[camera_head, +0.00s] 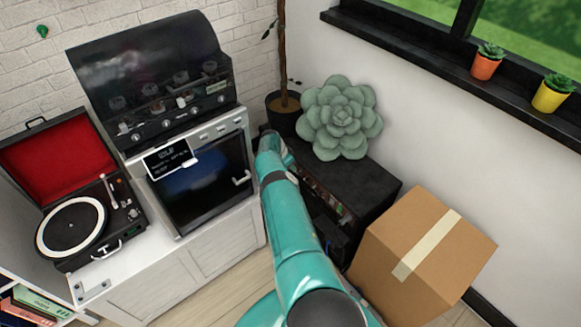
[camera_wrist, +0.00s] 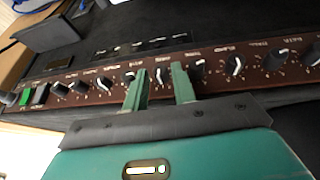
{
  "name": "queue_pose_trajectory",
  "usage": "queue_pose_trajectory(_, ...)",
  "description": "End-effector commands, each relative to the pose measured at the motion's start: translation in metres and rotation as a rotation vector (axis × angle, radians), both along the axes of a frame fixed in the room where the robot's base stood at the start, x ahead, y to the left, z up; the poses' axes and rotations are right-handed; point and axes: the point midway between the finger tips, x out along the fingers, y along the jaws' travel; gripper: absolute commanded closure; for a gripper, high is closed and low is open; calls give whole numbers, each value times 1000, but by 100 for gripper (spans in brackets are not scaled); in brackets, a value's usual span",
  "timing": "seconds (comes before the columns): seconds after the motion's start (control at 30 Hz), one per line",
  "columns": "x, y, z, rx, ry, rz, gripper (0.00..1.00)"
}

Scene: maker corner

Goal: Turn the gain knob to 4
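A brown control panel (camera_wrist: 70,75) with a row of several black knobs with white pointer marks runs across the wrist view. Its labels are too small and blurred to read, so I cannot tell which one is the gain knob. My gripper (camera_wrist: 159,70) has two green fingers spread apart at the panel. One black knob (camera_wrist: 161,76) shows between the fingertips, with a visible gap on each side. More knobs stand to the left and right, such as one knob (camera_wrist: 235,65) right of the fingers. In the head view my teal arm hides the gripper.
A black cabinet (camera_head: 375,178) carries a large green succulent (camera_head: 340,118); a cardboard box (camera_head: 422,250) stands close at its right. To the left are an oven (camera_head: 205,185) and a record player (camera_head: 72,225). A green switch (camera_wrist: 24,97) sits at the panel's left end.

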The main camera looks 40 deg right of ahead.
Motion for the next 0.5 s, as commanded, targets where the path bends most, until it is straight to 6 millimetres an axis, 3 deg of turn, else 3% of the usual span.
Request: queue_pose_trajectory(0.5,-4,4,41,0,-1,-2,74)
